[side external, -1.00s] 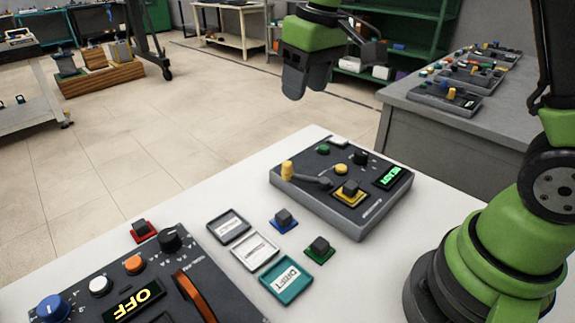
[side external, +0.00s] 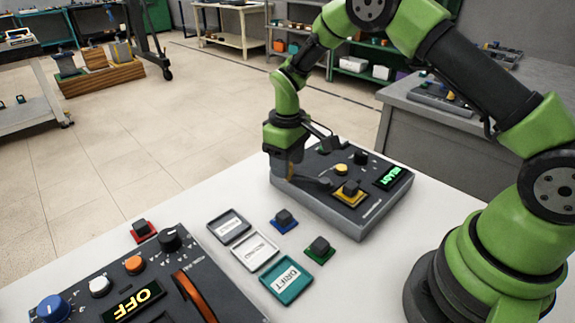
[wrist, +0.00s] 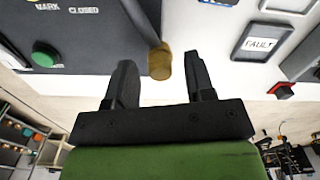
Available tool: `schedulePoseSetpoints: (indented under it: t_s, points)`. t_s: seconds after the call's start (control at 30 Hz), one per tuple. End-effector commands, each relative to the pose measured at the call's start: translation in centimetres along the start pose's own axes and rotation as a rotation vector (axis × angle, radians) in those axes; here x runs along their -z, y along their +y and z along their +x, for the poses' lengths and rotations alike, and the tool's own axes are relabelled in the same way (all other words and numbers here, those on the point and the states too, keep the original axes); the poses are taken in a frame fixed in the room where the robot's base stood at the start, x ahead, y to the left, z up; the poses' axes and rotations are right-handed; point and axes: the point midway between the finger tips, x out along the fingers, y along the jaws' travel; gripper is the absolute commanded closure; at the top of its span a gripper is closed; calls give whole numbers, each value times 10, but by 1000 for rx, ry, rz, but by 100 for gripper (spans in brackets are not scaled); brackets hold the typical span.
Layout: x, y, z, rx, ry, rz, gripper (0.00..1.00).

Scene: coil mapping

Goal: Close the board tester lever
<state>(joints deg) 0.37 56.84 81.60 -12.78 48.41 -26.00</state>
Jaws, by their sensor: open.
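The board tester (side external: 345,213) is a dark grey box on the white table, with a lit green READY display (side external: 394,178). Its grey lever (side external: 318,183) lies low over the panel and points left to a yellow knob. My gripper (side external: 284,170) is down at that lever end and mostly hides the knob in the side view. In the wrist view the knob (wrist: 160,62) appears between the tips of my open gripper (wrist: 158,78), with gaps on both sides. I cannot tell how deep it sits between the fingers. The panel there reads MARK and CLOSED by a green button (wrist: 46,54).
A yellow-based black block (side external: 350,190) sits on the tester near the lever. Blue (side external: 284,220), green (side external: 320,250) and red (side external: 142,230) based blocks and three labelled trays (side external: 285,280) lie in front. Another panel showing OFF (side external: 135,300) stands at front left.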

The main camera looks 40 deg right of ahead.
Motion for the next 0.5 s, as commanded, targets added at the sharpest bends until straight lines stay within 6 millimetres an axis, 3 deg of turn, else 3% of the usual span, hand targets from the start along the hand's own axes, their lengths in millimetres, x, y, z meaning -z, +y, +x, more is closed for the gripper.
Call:
schedulePoseSetpoints:
  t_s: [0.13, 0.43, 0.5]
  points:
    - [0, 0, 12, 0, 1, 1, 51]
    - [0, 0, 14, 0, 2, 1, 51]
    - [0, 0, 14, 0, 2, 1, 67]
